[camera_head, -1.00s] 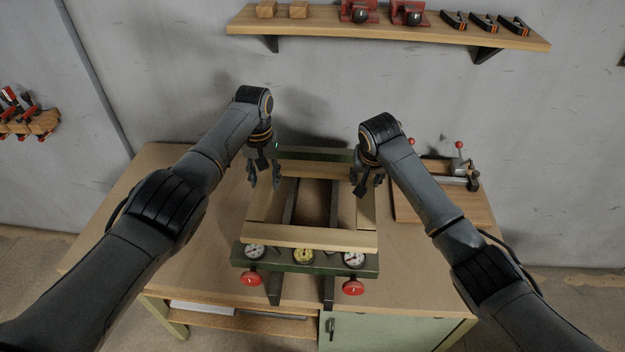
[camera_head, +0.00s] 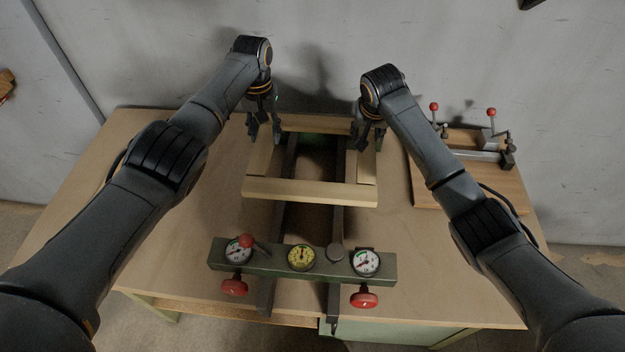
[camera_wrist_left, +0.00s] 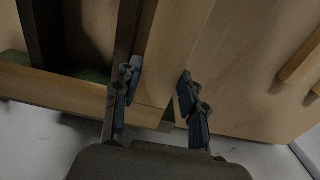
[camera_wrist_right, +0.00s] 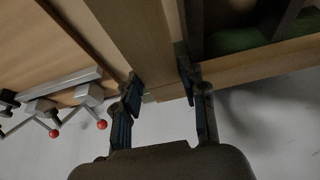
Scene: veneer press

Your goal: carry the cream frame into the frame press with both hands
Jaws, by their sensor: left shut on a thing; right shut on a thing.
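The cream frame (camera_head: 310,193) is a rectangle of pale wooden bars, over the rear part of the frame press. The press has a green front beam (camera_head: 318,262) with gauges, and dark rails (camera_head: 335,222) running back under the frame. My left gripper (camera_head: 264,131) is shut on the frame's left side near its back corner; in the left wrist view its fingers (camera_wrist_left: 160,92) straddle the bar. My right gripper (camera_head: 367,137) is shut on the right side near the back; its fingers (camera_wrist_right: 160,88) straddle that bar. I cannot tell the frame's height above the rails.
Red knobs (camera_head: 364,299) hang at the press's front beam. A wooden board with a red-handled clamp fixture (camera_head: 470,155) lies at the right of the table. A grey wall stands behind.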

